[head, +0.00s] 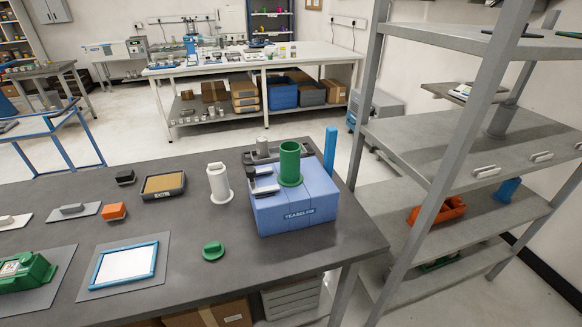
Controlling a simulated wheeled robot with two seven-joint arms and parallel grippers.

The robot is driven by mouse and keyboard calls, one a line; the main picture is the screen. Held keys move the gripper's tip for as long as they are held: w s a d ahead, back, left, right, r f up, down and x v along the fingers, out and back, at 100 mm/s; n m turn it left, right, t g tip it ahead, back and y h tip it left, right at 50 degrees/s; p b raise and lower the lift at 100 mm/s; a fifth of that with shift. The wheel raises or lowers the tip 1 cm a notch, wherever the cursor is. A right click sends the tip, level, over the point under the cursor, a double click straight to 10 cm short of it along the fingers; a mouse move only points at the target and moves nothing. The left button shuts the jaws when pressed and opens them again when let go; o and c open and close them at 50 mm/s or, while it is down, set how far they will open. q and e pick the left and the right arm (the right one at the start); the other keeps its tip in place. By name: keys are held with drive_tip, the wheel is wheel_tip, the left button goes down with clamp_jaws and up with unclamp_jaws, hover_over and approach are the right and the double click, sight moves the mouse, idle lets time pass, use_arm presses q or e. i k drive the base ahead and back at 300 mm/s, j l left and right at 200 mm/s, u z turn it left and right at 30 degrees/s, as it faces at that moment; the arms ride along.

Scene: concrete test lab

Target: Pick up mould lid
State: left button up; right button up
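A small round green piece with a raised grip, which looks like the mould lid (213,251), lies flat on the dark grey table (184,281) near its front edge. Behind it to the right, a green cylinder (290,163), which looks like the mould, stands upright on a blue block (297,208) with white lettering. The lid is apart from the block and nothing covers it. Neither of my grippers is in view.
A white cylinder (219,183) stands left of the block. A blue-framed white panel (125,264), an orange block (114,211), an open box (163,186) and a green device (25,272) lie further left. A metal shelf (462,150) stands to the right. The table around the lid is clear.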

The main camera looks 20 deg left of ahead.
sight(213, 250)
drive_tip(key=u, duration=0.4)
drive_tip(key=k+u, duration=0.15)
drive_tip(key=u, duration=0.3)
drive_tip(key=j+u, duration=0.1)
drive_tip(key=u, duration=0.3)
